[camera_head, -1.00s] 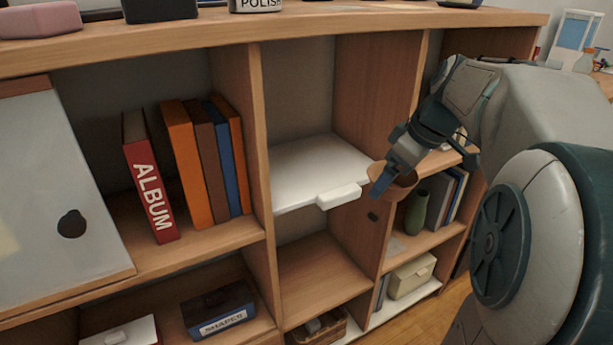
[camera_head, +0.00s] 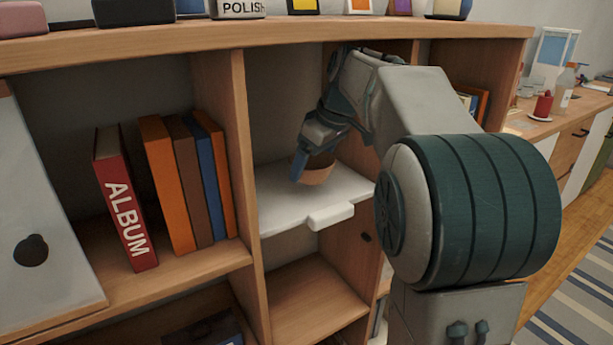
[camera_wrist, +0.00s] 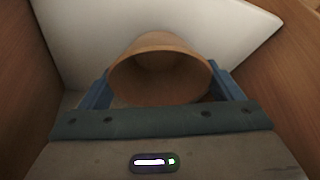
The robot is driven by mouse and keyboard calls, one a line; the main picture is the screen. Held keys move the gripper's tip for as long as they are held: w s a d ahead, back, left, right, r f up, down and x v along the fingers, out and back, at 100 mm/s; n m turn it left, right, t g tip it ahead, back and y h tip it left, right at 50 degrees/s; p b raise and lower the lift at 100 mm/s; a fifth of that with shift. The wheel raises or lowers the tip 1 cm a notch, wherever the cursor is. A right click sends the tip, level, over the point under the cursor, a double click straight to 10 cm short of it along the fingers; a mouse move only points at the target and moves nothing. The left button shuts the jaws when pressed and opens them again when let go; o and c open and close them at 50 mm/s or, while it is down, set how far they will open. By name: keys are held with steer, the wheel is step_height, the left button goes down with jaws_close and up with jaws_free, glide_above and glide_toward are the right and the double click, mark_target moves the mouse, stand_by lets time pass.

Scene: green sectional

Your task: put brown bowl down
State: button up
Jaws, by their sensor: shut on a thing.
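The brown bowl (camera_head: 317,174) is at the white shelf board (camera_head: 283,218) in the middle compartment. My gripper (camera_head: 302,170) is shut on it, with a blue finger at its near left side. In the wrist view the bowl (camera_wrist: 160,75) sits between the two blue fingers, its opening facing the camera and the white board (camera_wrist: 85,40) behind it. The bowl looks tilted. I cannot tell whether it touches the board.
Wooden uprights close in the compartment on the left (camera_head: 233,140) and right. An album (camera_head: 125,205) and several books lean in the left compartment. Bottles and boxes stand on the top board (camera_head: 270,30). The white board around the bowl is clear.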

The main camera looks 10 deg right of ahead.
steer(key=shift+w+a, duration=0.35)
steer(key=shift+w, duration=0.05)
steer(key=shift+w+a+f+b, duration=0.15)
steer(key=shift+f+b, duration=0.95)
steer(key=shift+f, duration=0.65)
steer(key=shift+f, duration=0.15)
steer(key=o, duration=0.8)
